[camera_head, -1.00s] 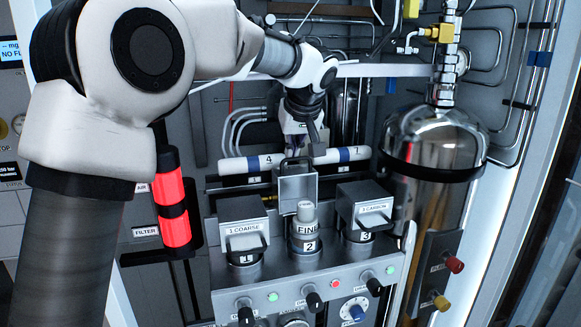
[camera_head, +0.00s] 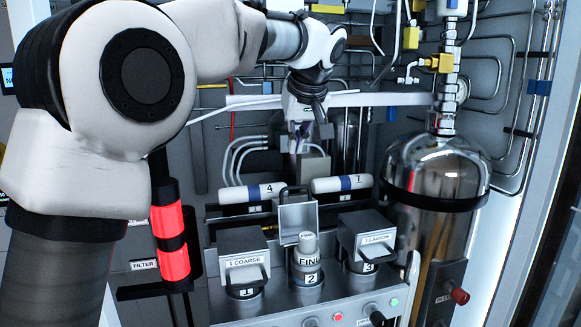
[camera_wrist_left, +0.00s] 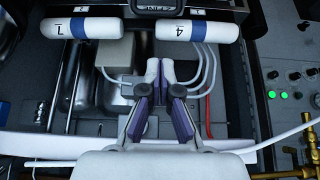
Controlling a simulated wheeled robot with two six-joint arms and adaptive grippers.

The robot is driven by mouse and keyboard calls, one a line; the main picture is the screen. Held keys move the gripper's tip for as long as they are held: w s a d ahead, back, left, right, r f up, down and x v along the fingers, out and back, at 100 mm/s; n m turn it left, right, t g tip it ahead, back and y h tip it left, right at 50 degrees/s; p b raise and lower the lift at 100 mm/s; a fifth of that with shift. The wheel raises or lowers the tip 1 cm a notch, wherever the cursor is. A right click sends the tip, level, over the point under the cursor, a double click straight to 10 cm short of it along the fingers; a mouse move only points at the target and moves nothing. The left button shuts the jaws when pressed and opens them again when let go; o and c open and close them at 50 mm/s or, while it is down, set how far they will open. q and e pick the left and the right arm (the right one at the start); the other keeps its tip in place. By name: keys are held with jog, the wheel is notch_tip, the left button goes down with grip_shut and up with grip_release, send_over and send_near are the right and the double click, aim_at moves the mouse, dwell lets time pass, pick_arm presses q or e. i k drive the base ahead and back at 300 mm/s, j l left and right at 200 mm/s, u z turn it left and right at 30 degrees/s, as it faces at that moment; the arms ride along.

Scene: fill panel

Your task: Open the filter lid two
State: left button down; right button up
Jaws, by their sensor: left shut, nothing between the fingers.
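Filter lid two (camera_head: 298,218) stands raised behind filter 2, its dark handle at the top. The light-grey FINE cartridge (camera_head: 307,245) is exposed in the open housing marked 2 (camera_head: 306,277). My left gripper (camera_head: 301,145) is above and behind the raised lid, apart from it, over the back pipes. It is shut and empty; its fingers also show in the left wrist view (camera_wrist_left: 165,90). A dark handle at the top edge of that view (camera_wrist_left: 157,6) appears to belong to the lid. My right gripper is not in view.
Closed lids 1 COARSE (camera_head: 242,250) and 3 CARBON (camera_head: 368,238) flank filter 2. White cylinders 4 (camera_head: 252,192) and 7 (camera_head: 342,184) lie behind. A steel tank (camera_head: 437,165) stands right; a red-lit FILTER column (camera_head: 170,240) stands left. Knobs line the front.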

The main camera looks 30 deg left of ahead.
aim_at(292, 215)
jog(key=k+l, duration=0.2)
jog(key=l, duration=0.15)
jog(key=k+l, duration=0.25)
jog(key=l, duration=0.15)
jog(key=k+l, duration=0.2)
jog(key=l, duration=0.15)
